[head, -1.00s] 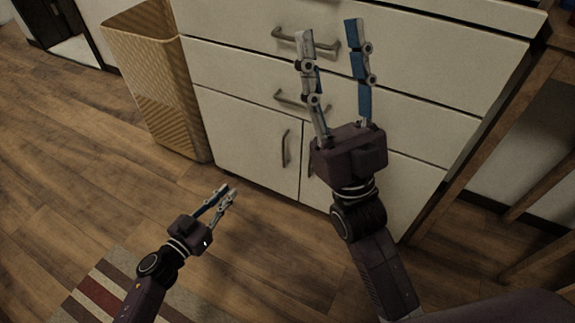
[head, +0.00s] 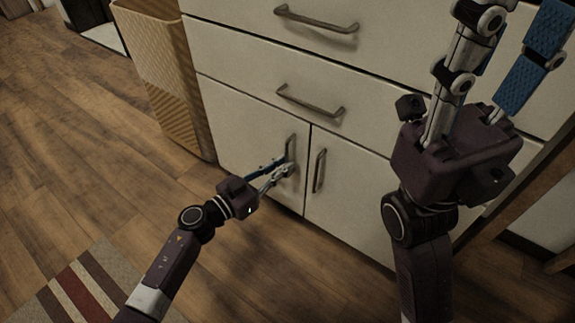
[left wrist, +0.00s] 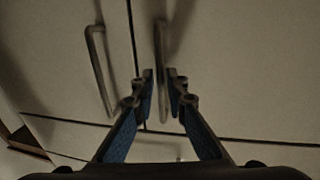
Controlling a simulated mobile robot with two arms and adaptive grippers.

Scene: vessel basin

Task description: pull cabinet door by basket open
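The cabinet door by the basket (head: 235,125) is the left one of a pair of pale lower doors and looks closed. Its upright metal bar handle (head: 290,147) is near its right edge; in the left wrist view the handle (left wrist: 161,50) runs up the middle. My left gripper (head: 286,166) is at this handle, its fingers on either side of it in the wrist view, with a small gap between the fingertips. I cannot tell whether they touch the bar. The tan woven basket (head: 172,75) stands left of the cabinet. My right gripper (head: 500,50) is open and empty, raised before the cabinet's right side.
The right door's handle (head: 319,170) is close beside the left one. Drawers with bar handles (head: 310,101) are above the doors. A striped rug (head: 85,290) lies at the lower left. Wooden floor (head: 90,160) is clear before the basket.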

